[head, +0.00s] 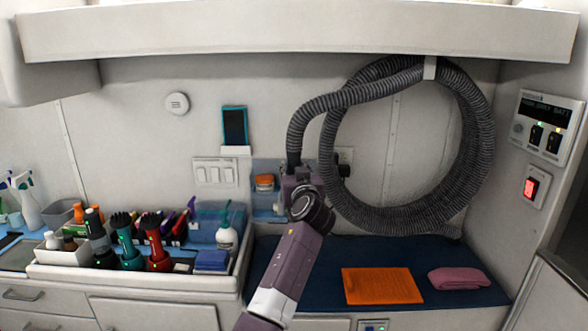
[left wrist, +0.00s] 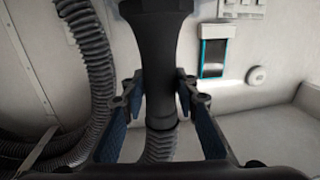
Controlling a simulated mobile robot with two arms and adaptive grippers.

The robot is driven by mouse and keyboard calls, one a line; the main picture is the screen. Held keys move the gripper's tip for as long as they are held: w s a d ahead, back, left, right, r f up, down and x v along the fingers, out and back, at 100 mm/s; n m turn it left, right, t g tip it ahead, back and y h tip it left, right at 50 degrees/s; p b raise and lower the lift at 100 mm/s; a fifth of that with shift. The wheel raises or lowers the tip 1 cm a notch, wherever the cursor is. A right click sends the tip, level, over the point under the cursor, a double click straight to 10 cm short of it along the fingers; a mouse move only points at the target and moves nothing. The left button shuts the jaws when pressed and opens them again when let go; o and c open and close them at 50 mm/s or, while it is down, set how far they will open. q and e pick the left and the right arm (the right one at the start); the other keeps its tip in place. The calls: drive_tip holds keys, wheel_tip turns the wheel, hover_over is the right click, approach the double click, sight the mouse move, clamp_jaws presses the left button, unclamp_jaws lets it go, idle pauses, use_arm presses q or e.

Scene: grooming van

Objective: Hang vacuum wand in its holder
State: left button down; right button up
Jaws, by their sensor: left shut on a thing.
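The vacuum wand (left wrist: 160,60) is a black flared tube in the left wrist view, with its ribbed grey hose (left wrist: 160,146) joined to its narrow end. My left gripper (head: 302,180) is shut on the wand, with a finger on either side of it. In the head view the wand is mostly hidden behind my gripper, and the hose (head: 299,120) rises from there in an arch. The rest of the hose hangs in a big coil from a white hook (head: 430,68) under the overhead shelf. I cannot make out the wand's holder. My right gripper is not in view.
A white tray (head: 130,283) full of grooming tools and bottles stands left of my arm. A clear bin with an orange-lidded jar (head: 264,183) is behind. An orange cloth (head: 382,286) and a pink towel (head: 458,279) lie on the dark blue mat (head: 325,255).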

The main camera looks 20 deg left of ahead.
use_arm(q)
drive_tip(key=shift+r, duration=0.15)
drive_tip(key=c, duration=1.4)
unclamp_jaws()
drive_tip(key=shift+s, duration=0.1)
drive_tip(key=shift+c, duration=0.2)
drive_tip(key=shift+o, duration=0.2)
drive_tip(key=shift+f, duration=0.25)
drive_tip(key=o, duration=0.6)
drive_tip(key=shift+r, duration=0.1)
drive_tip(key=shift+d, duration=0.1)
drive_tip(key=p+v, duration=0.1)
drive_tip(key=v, duration=0.9)
